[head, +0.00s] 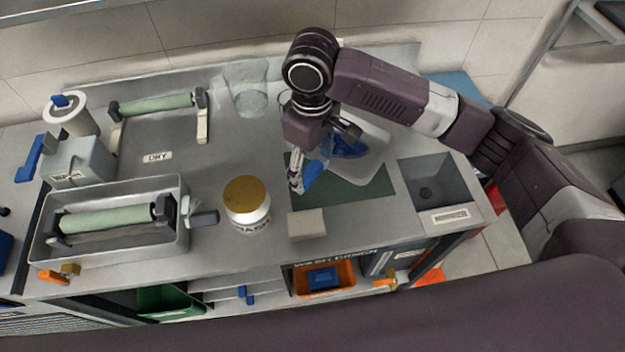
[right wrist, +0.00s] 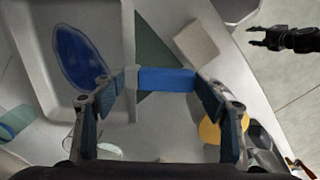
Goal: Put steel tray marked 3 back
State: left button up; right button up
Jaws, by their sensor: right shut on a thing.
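A pale steel tray (head: 368,155) with a blue ink pool lies at the right of the bench, over or beside the dark green mat (head: 373,190). It also fills the left of the right wrist view (right wrist: 113,110). No number shows on it. My right gripper (head: 305,182) is shut on the tray's blue grip (right wrist: 167,80), at the tray's near edge. I cannot tell whether the tray is lifted. My left gripper (right wrist: 262,38) appears only in the right wrist view, open and empty, off the bench edge.
A jar with a gold lid (head: 246,198) and a beige block (head: 306,224) stand near the front edge. Left are green rollers (head: 105,218). A basin (head: 437,182) is at the right. Below are shelves (head: 235,290) with blue grips and an orange bin (head: 335,290).

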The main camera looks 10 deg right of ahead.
notch_tip(320, 180, down, 3)
notch_tip(320, 180, down, 4)
jog(key=shift+r+p, duration=0.25)
jog(key=shift+p, duration=0.15)
jog(key=shift+f, duration=0.3)
pick_arm(q)
jog(key=shift+s+a+r, duration=0.5)
jog(key=shift+s+r, duration=0.05)
jog(key=shift+s, duration=0.05)
pick_arm(e)
jog(key=shift+f, duration=0.1)
jog(key=o, duration=1.2)
jog(key=shift+c, duration=0.2)
pick_arm(q)
jog(key=shift+d, duration=0.1)
